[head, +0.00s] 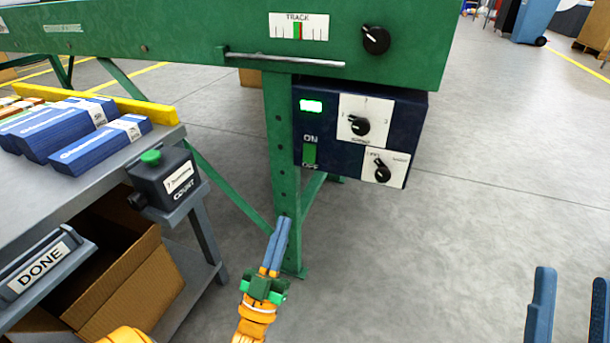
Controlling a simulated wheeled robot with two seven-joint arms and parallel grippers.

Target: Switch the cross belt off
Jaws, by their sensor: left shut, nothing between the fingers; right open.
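A dark blue control box (325,165) hangs under the green machine frame. I cannot tell which way the rocker is tipped. My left gripper (283,222) is shut and empty, in front of the green leg, below and left of the box, apart from the switch. My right gripper (570,308) is open and empty at the lower right.
A green machine beam (180,35) with a TRACK scale and black knob (376,39) runs above. A metal rod (285,60) juts along it.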

